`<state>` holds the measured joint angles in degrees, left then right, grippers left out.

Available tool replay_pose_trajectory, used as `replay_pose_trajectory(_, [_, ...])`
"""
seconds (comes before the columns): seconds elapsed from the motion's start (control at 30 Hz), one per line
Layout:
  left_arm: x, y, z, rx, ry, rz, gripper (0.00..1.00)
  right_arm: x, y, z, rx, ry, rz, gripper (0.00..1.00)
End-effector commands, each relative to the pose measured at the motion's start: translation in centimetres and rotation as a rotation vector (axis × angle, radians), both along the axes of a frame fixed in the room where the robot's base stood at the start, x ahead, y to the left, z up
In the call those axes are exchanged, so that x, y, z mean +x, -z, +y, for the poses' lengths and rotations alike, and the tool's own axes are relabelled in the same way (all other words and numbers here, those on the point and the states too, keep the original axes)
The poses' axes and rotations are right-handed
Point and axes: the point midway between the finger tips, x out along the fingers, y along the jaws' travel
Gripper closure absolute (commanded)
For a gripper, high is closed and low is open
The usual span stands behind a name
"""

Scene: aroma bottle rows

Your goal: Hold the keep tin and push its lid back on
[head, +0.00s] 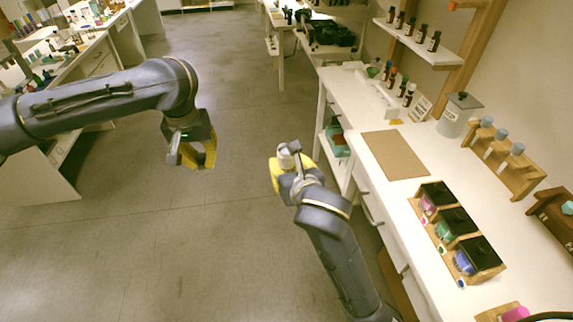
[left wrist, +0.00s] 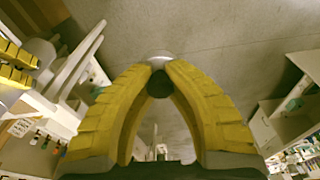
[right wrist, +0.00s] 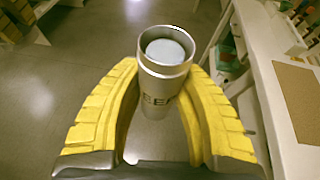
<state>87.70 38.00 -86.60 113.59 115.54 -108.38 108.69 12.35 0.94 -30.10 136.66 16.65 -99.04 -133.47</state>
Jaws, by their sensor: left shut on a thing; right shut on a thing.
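My right gripper (head: 281,174) is shut on the keep tin (right wrist: 161,85), a silver cylinder whose lettering reads partly "EEP". The tin stands upright between the yellow fingers, and its top is open. A pale, round-topped thing (right wrist: 165,51) sits inside its mouth. The tin also shows in the head view (head: 286,157). My left gripper (head: 204,157) is shut, apart from the tin and to its left. In the left wrist view its fingertips close on a dark round knob (left wrist: 159,84), with a silver edge (left wrist: 160,59) beyond it; this looks like the lid. It is not clear in the head view.
Both grippers are over open floor (head: 150,240). The bench edge is close to my right gripper.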

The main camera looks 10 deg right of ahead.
Motion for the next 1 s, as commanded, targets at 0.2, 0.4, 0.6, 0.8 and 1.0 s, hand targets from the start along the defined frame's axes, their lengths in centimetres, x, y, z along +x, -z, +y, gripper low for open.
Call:
replay_pose_trajectory(0.2, [0.7, -3.9, -6.5, -0.008, 0.042, -0.009, 1.0, 0.0, 0.0, 0.0, 0.0, 0.0, -0.001, 1.0])
replay_pose_trajectory(0.4, [0.4, -7.2, -12.1, -0.005, 0.072, -0.016, 1.0, 0.0, 0.0, 0.0, 0.0, 0.0, -0.001, 1.0])
replay_pose_trajectory(0.6, [-0.5, -9.9, -16.7, 0.005, 0.096, -0.022, 1.0, 0.0, 0.0, 0.0, 0.0, 0.0, -0.001, 1.0])
replay_pose_trajectory(0.8, [-1.3, -11.5, -19.6, 0.016, 0.11, -0.026, 1.0, 0.0, 0.0, 0.0, 0.0, 0.0, -0.001, 1.0])
replay_pose_trajectory(1.0, [-1.8, -12.1, -20.8, 0.021, 0.115, -0.027, 1.0, 0.0, 0.0, 0.0, 0.0, 0.0, -0.001, 1.0])
